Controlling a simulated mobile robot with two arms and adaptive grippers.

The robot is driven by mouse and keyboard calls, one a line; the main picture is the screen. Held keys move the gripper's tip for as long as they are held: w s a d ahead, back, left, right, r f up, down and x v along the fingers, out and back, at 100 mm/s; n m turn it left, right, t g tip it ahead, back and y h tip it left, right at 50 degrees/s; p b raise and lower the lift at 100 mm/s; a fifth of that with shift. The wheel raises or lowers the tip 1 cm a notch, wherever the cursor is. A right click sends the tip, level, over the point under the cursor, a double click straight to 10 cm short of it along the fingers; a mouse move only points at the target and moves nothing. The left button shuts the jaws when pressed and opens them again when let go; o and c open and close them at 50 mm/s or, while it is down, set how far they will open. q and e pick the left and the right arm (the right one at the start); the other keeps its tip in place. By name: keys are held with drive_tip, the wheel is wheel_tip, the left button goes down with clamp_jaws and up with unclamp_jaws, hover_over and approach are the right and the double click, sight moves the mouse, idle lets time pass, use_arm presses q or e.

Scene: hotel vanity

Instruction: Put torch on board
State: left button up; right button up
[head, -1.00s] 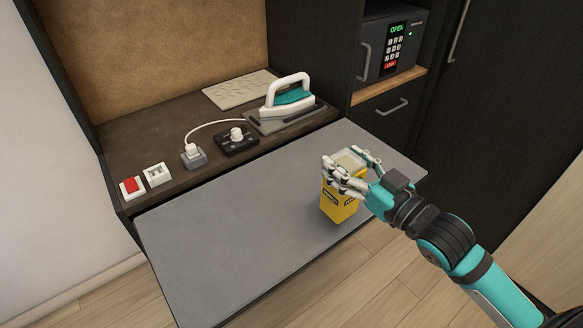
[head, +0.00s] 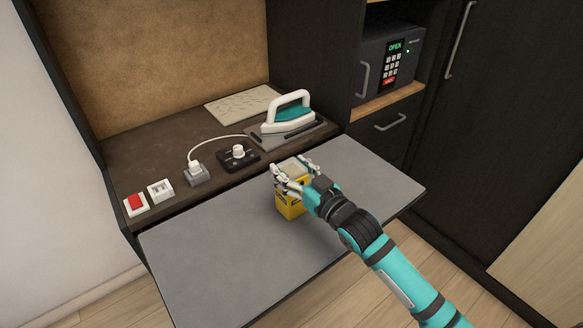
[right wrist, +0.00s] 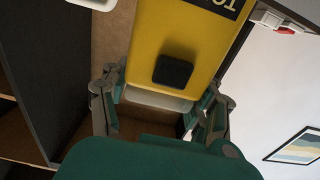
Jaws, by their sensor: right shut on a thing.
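The torch (head: 289,207) is a yellow box-shaped body with a pale top and black lettering. My right gripper (head: 292,170) is shut around its upper part. In the right wrist view the torch (right wrist: 185,40) stands between the two fingers (right wrist: 163,103), with a black square button on its face and part of a dark label. The board (head: 220,265) is the flat grey panel in front of the dark counter. The torch is over the middle of the board, roughly upright; I cannot tell whether its base touches. My left gripper is not in view.
On the counter (head: 130,171) behind stand an iron (head: 290,117), a black box with a white knob (head: 238,157), a grey plug block (head: 196,174), a white socket (head: 160,189) and a red switch (head: 136,204). A safe (head: 391,60) is at the right. The board's left part is clear.

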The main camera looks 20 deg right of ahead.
drive_tip(key=o, duration=1.7)
drive_tip(key=shift+f, duration=0.1)
drive_tip(key=shift+s, duration=0.25)
drive_tip(key=b+v, duration=0.2)
drive_tip(key=v, duration=0.9)
drive_tip(key=shift+s+d, duration=0.1)
drive_tip(key=shift+s, duration=0.15)
